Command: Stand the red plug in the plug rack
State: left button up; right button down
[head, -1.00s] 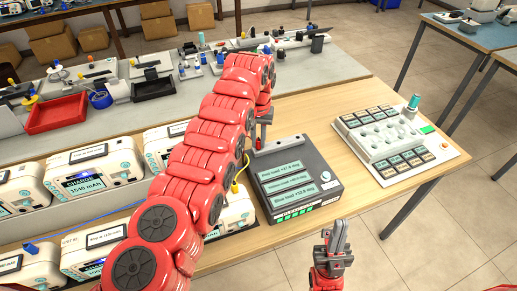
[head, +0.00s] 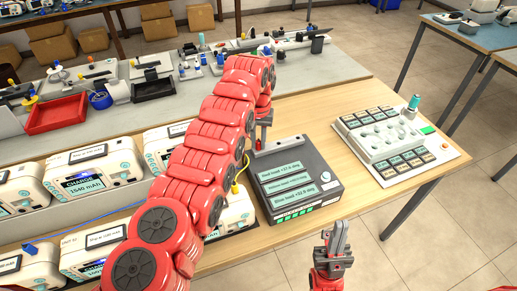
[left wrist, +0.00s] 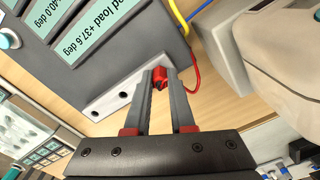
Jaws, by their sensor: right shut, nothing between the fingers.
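The red plug (left wrist: 159,76), with its red lead, is between the fingertips of my left gripper (left wrist: 161,80) in the left wrist view. The fingers look closed on its sides. The plug is over the pale plug rack (left wrist: 107,105), in line with two dark open holes; I cannot tell whether its tip is in a hole. In the head view the rack (head: 284,145) lies along the back of the dark tester box (head: 300,183), and my left gripper (head: 259,146) points down at its left end; the plug is not clear there. My right gripper (head: 340,237) is shut and empty, in front of the table.
Yellow and blue leads run beside the rack in the left wrist view. White battery units (head: 95,180) stand at left in the head view. A white board (head: 400,140) with several labelled slots lies at right. Bare wooden table (head: 300,110) separates box and board.

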aim_at(258, 141)
pick_arm(q)
jog(key=o, duration=0.4)
jog(key=shift+o, duration=0.2)
jog(key=shift+r, duration=0.15)
jog(key=shift+r, duration=0.25)
notch_tip(258, 141, up, 2)
jog(key=shift+r+b, duration=0.1)
jog(key=shift+b, duration=0.2)
notch_tip(258, 141, up, 14)
jog(key=p, duration=1.4)
jog(key=shift+r, duration=0.2)
